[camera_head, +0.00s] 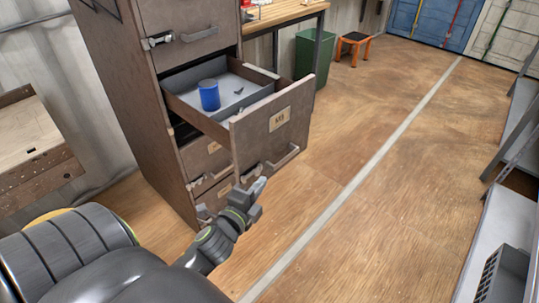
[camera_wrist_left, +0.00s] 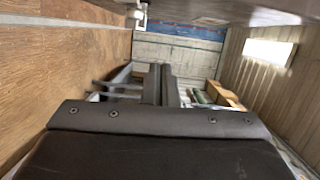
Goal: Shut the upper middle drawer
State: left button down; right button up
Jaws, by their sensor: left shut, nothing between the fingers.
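The brown filing cabinet (camera_head: 120,70) stands left of centre in the head view. One drawer (camera_head: 265,125) is pulled well out, with a labelled front and a bar handle (camera_head: 281,162) low on it. A blue cup (camera_head: 209,95) and a small dark item (camera_head: 239,90) lie inside. A shut drawer (camera_head: 185,30) is above it, and more drawer fronts (camera_head: 206,150) are below. My left gripper (camera_head: 260,187) is shut and empty, just below and in front of the open drawer's front; contact cannot be told. Its closed fingers (camera_wrist_left: 162,84) show in the left wrist view. My right gripper is out of view.
A green bin (camera_head: 312,52) and an orange stool (camera_head: 352,46) stand behind the cabinet, by a wooden bench (camera_head: 285,14). Grey shelving (camera_head: 505,230) lines the right. The wooden floor (camera_head: 390,130) between is clear.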

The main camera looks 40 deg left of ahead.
aim_at(267, 152)
pick_arm(q)
jog(key=shift+m, duration=0.3)
jog(key=shift+w+a+r, duration=0.3)
jog(key=shift+w+a, duration=0.6)
jog(key=shift+w, duration=0.75)
jog(key=shift+w+a+r, duration=0.3)
jog(key=shift+w+a, duration=0.55)
jog(key=shift+w, duration=0.85)
jog(key=shift+w+a+r, duration=0.3)
jog(key=shift+w+a, duration=0.6)
jog(key=shift+w, duration=0.75)
